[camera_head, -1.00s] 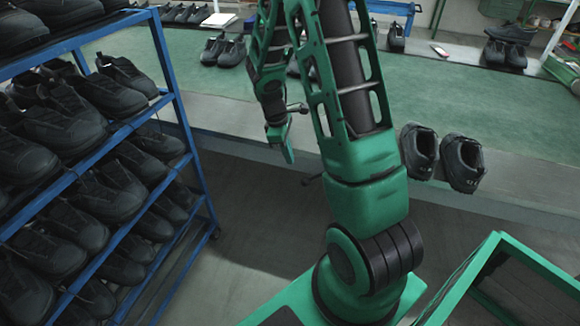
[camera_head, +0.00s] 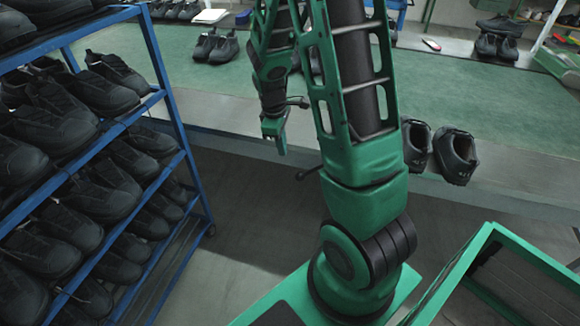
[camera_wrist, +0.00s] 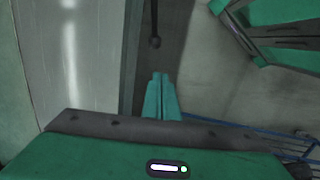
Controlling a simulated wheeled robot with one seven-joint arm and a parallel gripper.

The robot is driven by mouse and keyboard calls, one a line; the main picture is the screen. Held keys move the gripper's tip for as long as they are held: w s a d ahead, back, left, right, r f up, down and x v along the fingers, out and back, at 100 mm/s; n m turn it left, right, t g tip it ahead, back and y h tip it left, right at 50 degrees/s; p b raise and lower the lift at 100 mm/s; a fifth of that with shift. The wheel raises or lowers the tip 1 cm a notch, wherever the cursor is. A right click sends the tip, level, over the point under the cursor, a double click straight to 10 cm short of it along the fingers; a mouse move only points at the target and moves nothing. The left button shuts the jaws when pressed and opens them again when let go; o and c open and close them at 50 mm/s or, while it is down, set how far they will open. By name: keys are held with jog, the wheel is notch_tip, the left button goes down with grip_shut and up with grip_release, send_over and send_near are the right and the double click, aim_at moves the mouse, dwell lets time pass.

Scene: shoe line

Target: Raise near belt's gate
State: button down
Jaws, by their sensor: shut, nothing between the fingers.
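A thin dark rod with a black ball knob (camera_head: 306,174) sticks out below the edge of the near belt (camera_head: 440,95). In the wrist view the knob (camera_wrist: 155,42) hangs just beyond my fingertips. I cannot tell for sure whether this rod is part of the gate; no gate panel shows clearly. My gripper (camera_head: 275,145) points down beside the belt's front edge, left of the knob. In the wrist view my gripper's green fingers (camera_wrist: 160,78) are together with nothing between them, apart from the knob.
A blue rack (camera_head: 160,60) full of black shoes stands at the left. A green-framed cart (camera_head: 470,270) is at the lower right. A pair of black shoes (camera_head: 454,155) sits at the belt's edge right of my arm. Bare floor (camera_head: 240,215) lies below my gripper.

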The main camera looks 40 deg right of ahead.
jog(key=shift+s+a+r, duration=0.15)
jog(key=shift+a, duration=0.05)
jog(key=d+f, duration=0.4)
jog(key=f, duration=0.8)
jog(key=shift+s+d+f, duration=0.15)
jog(key=shift+s+d, duration=0.15)
jog(key=shift+s, duration=0.15)
